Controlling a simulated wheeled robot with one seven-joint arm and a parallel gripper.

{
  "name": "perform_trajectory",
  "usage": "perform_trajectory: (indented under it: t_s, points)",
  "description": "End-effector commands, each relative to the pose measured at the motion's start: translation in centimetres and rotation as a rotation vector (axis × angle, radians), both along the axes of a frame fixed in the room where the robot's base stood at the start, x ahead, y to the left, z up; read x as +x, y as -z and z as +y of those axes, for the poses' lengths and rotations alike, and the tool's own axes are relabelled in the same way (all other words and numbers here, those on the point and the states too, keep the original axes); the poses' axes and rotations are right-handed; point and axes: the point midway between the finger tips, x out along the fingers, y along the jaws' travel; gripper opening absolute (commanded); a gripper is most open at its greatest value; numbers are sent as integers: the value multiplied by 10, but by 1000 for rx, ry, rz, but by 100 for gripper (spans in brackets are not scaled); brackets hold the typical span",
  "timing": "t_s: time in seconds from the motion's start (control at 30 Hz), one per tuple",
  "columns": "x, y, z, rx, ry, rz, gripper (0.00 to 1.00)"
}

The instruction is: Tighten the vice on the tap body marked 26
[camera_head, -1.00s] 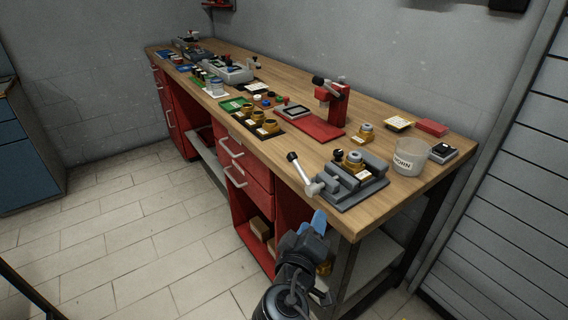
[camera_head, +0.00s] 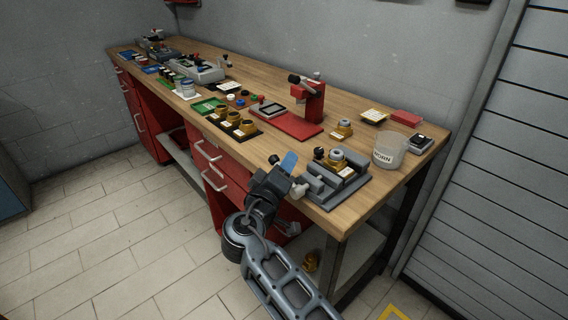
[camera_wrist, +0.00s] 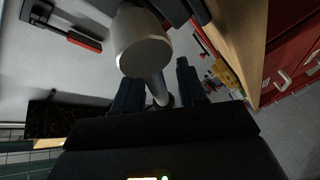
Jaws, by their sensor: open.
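The grey vice (camera_head: 340,190) is bolted near the right front corner of the bench. A brass tap body (camera_head: 337,162) with a white tag sits upright between its jaws; the tag's number is too small to read. The vice's pale screw hub (camera_head: 298,190) and the black handle knob (camera_head: 273,160) show on its left side, partly behind my gripper (camera_head: 287,164). My gripper is open at the vice's handle. In the wrist view the round hub end (camera_wrist: 140,48) and the handle rod (camera_wrist: 157,86) show, the rod lying between my open fingers (camera_wrist: 158,78). I cannot tell whether they touch it.
A clear beaker (camera_head: 389,152) stands right of the vice. Another brass tap body (camera_head: 342,129) stands behind it. A black tray (camera_head: 235,126) of several brass bodies and a red press (camera_head: 312,100) are further left. The bench's front edge (camera_head: 225,148) runs close to my arm.

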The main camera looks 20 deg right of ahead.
Motion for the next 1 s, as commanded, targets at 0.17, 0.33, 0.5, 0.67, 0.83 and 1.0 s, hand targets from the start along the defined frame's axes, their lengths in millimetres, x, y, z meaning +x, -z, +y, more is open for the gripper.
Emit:
perform_trajectory:
  t_s: [0.17, 0.33, 0.5, 0.67, 0.83, 1.0]
  points:
    - [3, 0, -3, 0, 0, 0, 41]
    - [3, 0, -3, 1, -1, 1, 40]
    - [3, 0, -3, 1, -1, 1, 24]
    - [3, 1, -3, 1, -1, 1, 8]
    - [3, 1, -3, 1, -1, 1, 0]
    - [3, 1, -3, 1, -1, 1, 0]
